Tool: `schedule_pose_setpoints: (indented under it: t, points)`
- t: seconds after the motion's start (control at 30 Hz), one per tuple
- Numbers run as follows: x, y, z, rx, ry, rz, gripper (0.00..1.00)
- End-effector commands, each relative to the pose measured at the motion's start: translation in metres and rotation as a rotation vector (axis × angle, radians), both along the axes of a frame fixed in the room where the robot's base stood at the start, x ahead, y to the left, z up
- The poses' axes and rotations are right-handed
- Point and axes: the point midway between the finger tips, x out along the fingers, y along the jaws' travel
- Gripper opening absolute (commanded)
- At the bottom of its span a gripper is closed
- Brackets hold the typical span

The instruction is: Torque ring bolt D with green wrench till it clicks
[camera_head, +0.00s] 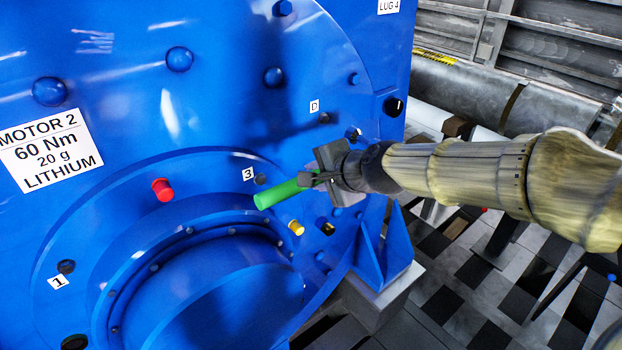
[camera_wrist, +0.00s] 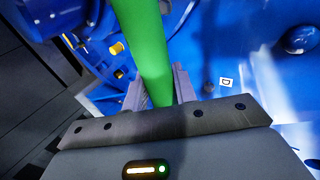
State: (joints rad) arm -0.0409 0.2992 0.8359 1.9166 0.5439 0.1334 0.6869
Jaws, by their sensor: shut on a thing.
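The green wrench (camera_head: 278,193) is held in my gripper (camera_head: 322,180), its green length pointing left in the head view. In the wrist view the green wrench (camera_wrist: 146,45) runs up from between the jaws of my gripper (camera_wrist: 160,90). The label D (camera_head: 314,106) is on the blue motor face, with a dark bolt (camera_head: 324,118) just right of and below it. My gripper is below that bolt and apart from it. The wrist view also shows the label D (camera_wrist: 226,82) and the bolt (camera_wrist: 208,87), right of the wrench. The wrench's working end is not clearly visible.
The blue motor (camera_head: 225,90) fills the left. A red plug (camera_head: 162,189) and a yellow plug (camera_head: 296,228) stick out near label 3 (camera_head: 248,174). A blue bracket (camera_head: 385,250) stands below my gripper. Pipes lie at the upper right.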

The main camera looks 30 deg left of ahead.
Motion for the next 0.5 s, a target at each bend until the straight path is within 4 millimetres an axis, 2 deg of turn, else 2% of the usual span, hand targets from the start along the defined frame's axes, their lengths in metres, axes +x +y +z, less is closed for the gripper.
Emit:
schedule_pose_setpoints:
  t: [0.5]
  points:
    - [-0.013, -0.038, -0.002, 0.002, -0.006, -0.006, 0.00]
